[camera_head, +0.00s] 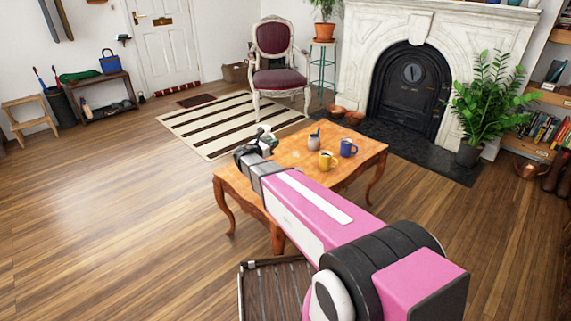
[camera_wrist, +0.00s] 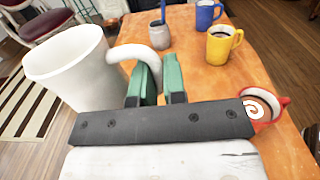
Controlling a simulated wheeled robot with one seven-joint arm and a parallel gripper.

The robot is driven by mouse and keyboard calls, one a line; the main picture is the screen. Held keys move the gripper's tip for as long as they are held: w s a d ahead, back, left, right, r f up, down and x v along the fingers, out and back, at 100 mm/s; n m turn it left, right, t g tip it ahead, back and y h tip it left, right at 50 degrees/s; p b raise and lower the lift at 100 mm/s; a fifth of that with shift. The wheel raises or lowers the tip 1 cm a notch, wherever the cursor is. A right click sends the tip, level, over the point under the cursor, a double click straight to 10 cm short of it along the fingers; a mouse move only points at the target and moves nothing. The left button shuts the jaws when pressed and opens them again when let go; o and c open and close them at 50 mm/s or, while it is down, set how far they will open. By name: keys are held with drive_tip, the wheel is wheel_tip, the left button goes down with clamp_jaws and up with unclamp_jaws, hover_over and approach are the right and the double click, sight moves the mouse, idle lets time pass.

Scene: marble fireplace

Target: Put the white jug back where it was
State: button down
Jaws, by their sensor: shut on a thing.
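The white jug (camera_wrist: 70,68) is large at the left of the wrist view, its handle toward my gripper (camera_wrist: 157,72). The green fingers are shut on the handle, and the grip point itself is partly hidden. In the head view only a small white part of the jug (camera_head: 265,130) shows beyond my gripper (camera_head: 262,143), over the far left end of the wooden table (camera_head: 290,155). I cannot tell whether the jug's base touches the table, as its bottom is hidden.
On the table stand a yellow mug (camera_wrist: 222,45) with dark liquid, a blue mug (camera_wrist: 208,14) and a grey pot (camera_wrist: 158,36). A red mug (camera_wrist: 265,108) with a swirl is close by my gripper's right side. A chair (camera_head: 277,65) stands behind the table.

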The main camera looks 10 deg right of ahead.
drive_tip(key=w+f, duration=0.1)
drive_tip(key=w+a+f, duration=0.1)
drive_tip(key=w, duration=0.1)
drive_tip(key=shift+w+f, duration=0.3)
drive_tip(key=d+f, duration=0.2)
drive_tip(key=d, duration=0.2)
drive_tip(key=w+d+f, duration=0.1)
drive_tip(key=d+f, duration=0.1)
drive_tip(key=d, duration=0.1)
drive_tip(key=d+f, duration=0.3)
drive_tip(key=d, duration=0.1)
drive_tip(key=shift+w+d, duration=0.15)
drive_tip(key=shift+d, duration=0.15)
drive_tip(key=shift+f, duration=2)
drive_tip(key=shift+f, duration=0.15)
drive_tip(key=c, duration=1.2)
unclamp_jaws()
drive_tip(key=v, duration=1.2)
drive_tip(key=shift+w+a, duration=0.1)
